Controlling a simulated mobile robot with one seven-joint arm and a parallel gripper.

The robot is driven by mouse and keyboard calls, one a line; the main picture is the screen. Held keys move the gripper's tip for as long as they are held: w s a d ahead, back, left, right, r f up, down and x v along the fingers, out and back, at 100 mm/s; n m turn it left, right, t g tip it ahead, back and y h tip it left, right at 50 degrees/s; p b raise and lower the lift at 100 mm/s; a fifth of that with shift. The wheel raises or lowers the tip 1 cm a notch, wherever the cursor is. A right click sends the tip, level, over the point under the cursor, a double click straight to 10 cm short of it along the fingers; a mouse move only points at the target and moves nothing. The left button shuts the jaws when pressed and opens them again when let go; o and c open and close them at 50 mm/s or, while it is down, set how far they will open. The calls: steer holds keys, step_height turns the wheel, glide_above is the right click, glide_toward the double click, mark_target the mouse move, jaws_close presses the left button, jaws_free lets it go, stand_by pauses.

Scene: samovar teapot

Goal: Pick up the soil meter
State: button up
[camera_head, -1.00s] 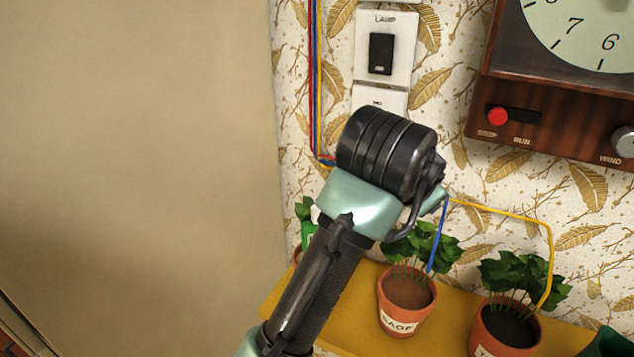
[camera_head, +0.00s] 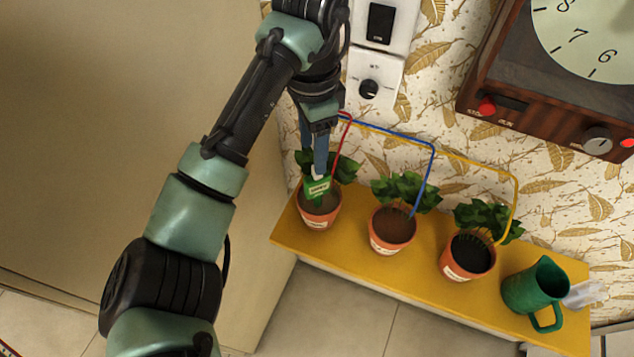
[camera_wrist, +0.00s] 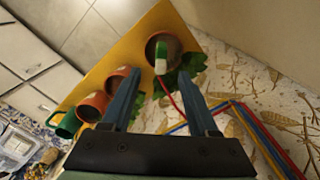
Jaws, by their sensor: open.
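The soil meter (camera_head: 318,188) is a small green piece with a pale label, standing in the soil of the leftmost terracotta pot (camera_head: 320,214). In the wrist view the meter (camera_wrist: 161,54) shows green and white, ahead of and between my fingers. My gripper (camera_head: 314,165) is open, its blue fingers pointing down just above the meter. In the wrist view the two fingers of my gripper (camera_wrist: 160,64) are spread wide with nothing between the pads. I cannot tell how far the tips are from the meter. Leaves and my fingers hide part of the area behind it.
A yellow shelf (camera_head: 345,257) holds the pots, including a middle pot (camera_head: 391,232) and a right pot (camera_head: 467,257), and a green watering can (camera_head: 537,288). Red, blue and yellow tubes run down to the plants. A wooden clock box (camera_head: 520,95) and switches (camera_head: 370,80) are on the wall.

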mark_target(317, 178)
step_height(317, 178, down, 4)
steer(key=shift+f, duration=0.1)
steer(key=shift+w+d+f+p, duration=0.15)
steer(key=shift+f+p, duration=0.2)
steer(key=shift+f, duration=0.95)
steer(key=shift+w+d+f+p, duration=0.15)
steer(key=shift+f+p, duration=0.15)
steer(key=shift+f, duration=1)
steer(key=shift+s, duration=0.1)
jaws_close()
